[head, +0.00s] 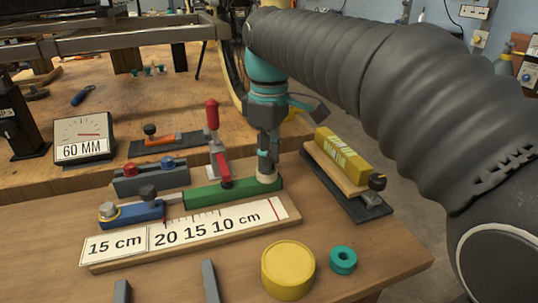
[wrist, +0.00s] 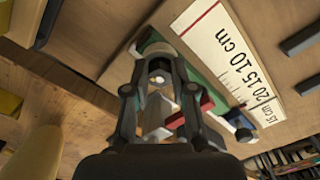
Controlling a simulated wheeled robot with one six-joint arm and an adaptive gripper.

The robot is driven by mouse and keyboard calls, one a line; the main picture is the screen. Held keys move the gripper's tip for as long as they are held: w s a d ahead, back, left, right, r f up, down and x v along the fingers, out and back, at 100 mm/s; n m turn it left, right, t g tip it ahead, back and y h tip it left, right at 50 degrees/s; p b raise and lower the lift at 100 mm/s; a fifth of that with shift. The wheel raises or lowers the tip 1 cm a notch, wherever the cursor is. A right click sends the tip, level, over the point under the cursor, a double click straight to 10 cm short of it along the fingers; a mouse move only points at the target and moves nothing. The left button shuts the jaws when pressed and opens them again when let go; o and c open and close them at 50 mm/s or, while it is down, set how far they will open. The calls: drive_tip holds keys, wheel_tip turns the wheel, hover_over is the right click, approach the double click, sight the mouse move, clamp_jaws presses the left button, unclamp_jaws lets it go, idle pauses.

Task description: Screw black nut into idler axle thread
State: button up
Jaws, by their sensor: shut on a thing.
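My gripper (head: 267,165) points down at the right end of a green bar (head: 215,193). No thread can be made out there. A red-handled clamp (head: 212,117) stands at the bar, left of my gripper.
A scale board (head: 120,262) lies in front of the green bar. A yellow block fixture (head: 342,155) stands close on the right. A yellow round tub (head: 288,270) and a teal ring (head: 343,260) lie at the front. A 60 MM gauge (head: 83,138) is at left.

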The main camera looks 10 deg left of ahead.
drive_tip(key=shift+m, duration=0.8)
drive_tip(key=shift+m, duration=0.9)
drive_tip(key=o, duration=0.6)
drive_tip(key=shift+n, duration=0.9)
drive_tip(key=shift+n, duration=0.9)
